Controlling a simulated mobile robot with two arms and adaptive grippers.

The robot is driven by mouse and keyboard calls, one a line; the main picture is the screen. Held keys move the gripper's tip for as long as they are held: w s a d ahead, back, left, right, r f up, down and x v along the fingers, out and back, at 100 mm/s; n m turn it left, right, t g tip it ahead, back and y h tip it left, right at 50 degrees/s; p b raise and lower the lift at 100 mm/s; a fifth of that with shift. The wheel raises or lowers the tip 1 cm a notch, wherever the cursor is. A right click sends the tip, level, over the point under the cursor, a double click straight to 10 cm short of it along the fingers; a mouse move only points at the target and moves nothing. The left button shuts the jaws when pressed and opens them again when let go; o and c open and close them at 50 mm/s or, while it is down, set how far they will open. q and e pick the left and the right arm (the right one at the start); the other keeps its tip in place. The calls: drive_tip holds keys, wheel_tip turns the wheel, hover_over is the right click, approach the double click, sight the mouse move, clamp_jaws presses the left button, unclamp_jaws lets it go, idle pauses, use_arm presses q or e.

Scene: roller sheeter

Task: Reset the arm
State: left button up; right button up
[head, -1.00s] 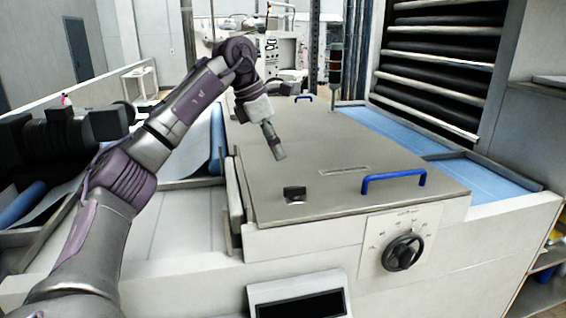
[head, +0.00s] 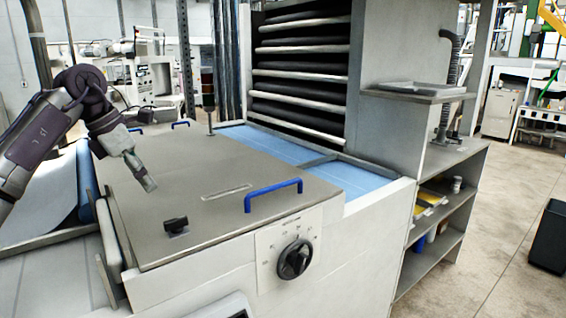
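My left arm comes in from the left, and its gripper (head: 149,184) hangs above the grey lid (head: 215,165) of the roller sheeter. The fingers look close together and nothing shows between them, but they are too small to tell open from shut. A blue handle (head: 272,190) stands on the lid, right of the gripper. A small black knob (head: 176,225) sits near the lid's front left corner, below the gripper. A black dial (head: 295,259) is on the white front panel. My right gripper is not in view.
A grey shelf unit (head: 440,225) with small items stands to the right of the machine. A rack of dark rollers (head: 300,75) rises behind a blue belt (head: 345,178). A black bin (head: 549,238) stands at the far right. The floor (head: 490,245) between shelf and bin is clear.

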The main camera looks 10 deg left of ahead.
use_arm(q)
drive_tip(key=w+d+f+n+t+h, duration=0.1)
drive_tip(key=d+f+n+t+h, duration=0.25)
drive_tip(key=d+h, duration=0.95)
drive_tip(key=w+d+f+n+t+h, duration=0.1)
drive_tip(key=d+f+n+t+h, duration=0.25)
drive_tip(key=d, duration=1.85)
drive_tip(key=s+a+f+n+t+y, duration=0.1)
drive_tip(key=s+a+f+n+y, duration=0.25)
drive_tip(key=f+n+y, duration=0.5)
drive_tip(key=s+a+f+n+t+y, duration=0.2)
drive_tip(key=a+f+n+y, duration=0.35)
drive_tip(key=n, duration=0.55)
drive_tip(key=s+a+f+n+t+y, duration=0.1)
drive_tip(key=s+a+f+n+y, duration=0.25)
drive_tip(key=f+n+y, duration=0.4)
drive_tip(key=s+a+f+n+g+h, duration=0.1)
drive_tip(key=s+f+n+g, duration=0.5)
drive_tip(key=s, duration=0.6)
drive_tip(key=s+a+f+n+g+h, duration=0.15)
drive_tip(key=s+f+g, duration=0.5)
drive_tip(key=s, duration=0.65)
wheel_tip(320, 180, down, 30)
drive_tip(key=s+r, duration=0.1)
drive_tip(key=s, duration=0.1)
drive_tip(key=s+a+f, duration=0.2)
drive_tip(key=s+f, duration=1.3)
drive_tip(key=shift+s+a+g, duration=0.2)
drive_tip(key=shift+s+g, duration=0.05)
drive_tip(key=shift+g, duration=0.2)
